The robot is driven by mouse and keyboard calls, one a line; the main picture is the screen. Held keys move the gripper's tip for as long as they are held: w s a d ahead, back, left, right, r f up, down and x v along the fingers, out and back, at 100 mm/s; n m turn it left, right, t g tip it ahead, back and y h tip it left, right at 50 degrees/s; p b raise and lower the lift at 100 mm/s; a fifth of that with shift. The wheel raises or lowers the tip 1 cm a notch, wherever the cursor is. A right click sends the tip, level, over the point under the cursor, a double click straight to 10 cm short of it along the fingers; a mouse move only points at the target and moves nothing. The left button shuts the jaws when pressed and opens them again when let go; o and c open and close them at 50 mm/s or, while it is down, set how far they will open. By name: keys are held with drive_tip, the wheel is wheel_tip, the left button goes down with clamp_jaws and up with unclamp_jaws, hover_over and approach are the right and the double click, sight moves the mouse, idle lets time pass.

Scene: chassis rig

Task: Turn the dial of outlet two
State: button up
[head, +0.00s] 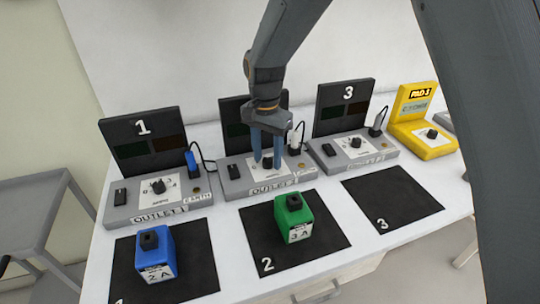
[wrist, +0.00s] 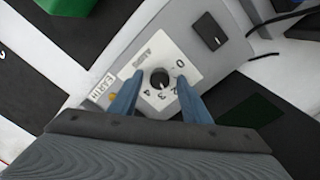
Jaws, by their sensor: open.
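The outlet two box (head: 231,190) is grey and stands in the middle of the row, its label partly readable. Its dial (wrist: 160,78) is a round black knob on a white plate with numbers, seen between my fingers in the wrist view. In the head view the dial (head: 267,163) is partly hidden by my gripper. My gripper (head: 267,164) has two blue fingers, points down over the dial plate and is open. In the wrist view the fingertips (wrist: 157,92) lie on either side of the knob; I cannot tell whether they touch it.
Outlet one (head: 112,207) is at left and outlet three (head: 325,160) at right, with a yellow pad unit (head: 408,128) beyond. A blue block (head: 155,258) and a green block (head: 293,220) stand on black mats in front. Dark panels and cables stand behind the dials.

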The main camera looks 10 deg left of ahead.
sight(267, 159)
drive_tip(key=shift+a+r+b, duration=0.1)
drive_tip(key=shift+r+b, duration=0.7)
drive_tip(key=shift+r, duration=3.1)
